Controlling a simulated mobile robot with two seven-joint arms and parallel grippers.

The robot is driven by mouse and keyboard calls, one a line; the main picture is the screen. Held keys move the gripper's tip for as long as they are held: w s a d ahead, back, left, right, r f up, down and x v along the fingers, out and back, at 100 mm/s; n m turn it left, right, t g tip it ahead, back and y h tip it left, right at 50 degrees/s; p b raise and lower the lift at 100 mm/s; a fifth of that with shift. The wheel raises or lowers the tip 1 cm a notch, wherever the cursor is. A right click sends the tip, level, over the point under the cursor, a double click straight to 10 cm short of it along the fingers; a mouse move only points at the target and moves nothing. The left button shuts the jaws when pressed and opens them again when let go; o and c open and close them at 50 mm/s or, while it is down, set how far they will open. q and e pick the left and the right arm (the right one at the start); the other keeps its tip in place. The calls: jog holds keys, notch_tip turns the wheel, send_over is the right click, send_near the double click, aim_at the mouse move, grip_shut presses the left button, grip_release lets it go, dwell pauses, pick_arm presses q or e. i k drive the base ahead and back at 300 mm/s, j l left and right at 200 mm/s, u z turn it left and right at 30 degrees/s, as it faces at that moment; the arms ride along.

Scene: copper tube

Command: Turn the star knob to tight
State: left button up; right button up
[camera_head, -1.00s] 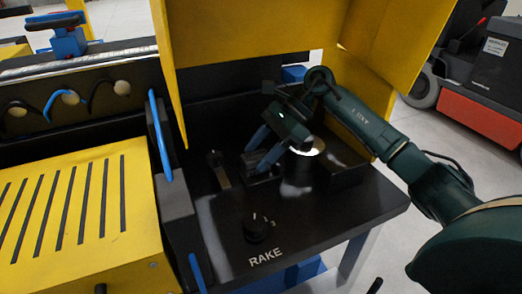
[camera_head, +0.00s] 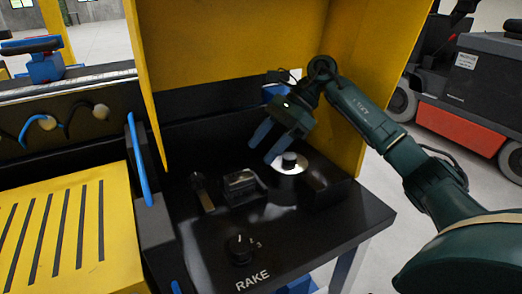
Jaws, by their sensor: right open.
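A small black knob (camera_head: 289,160) stands on a bright silver disc (camera_head: 290,168) on the black bench top; it looks like the star knob, but its lobes and any marking for tight are too small to make out. My right gripper (camera_head: 264,149) is open and empty, its two blue fingers pointing down and to the left. The fingers are above and just left of the black knob in the picture, apart from it. My left gripper is not in view.
A small metal-and-black block (camera_head: 241,186) sits left of the disc. A dial (camera_head: 240,249) with numbers stands in front, by the word RAKE. A yellow hood (camera_head: 235,45) encloses the back and right side. A yellow slotted cover (camera_head: 70,230) lies left.

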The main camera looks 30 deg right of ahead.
aim_at(197, 181)
jog(key=k, duration=1.5)
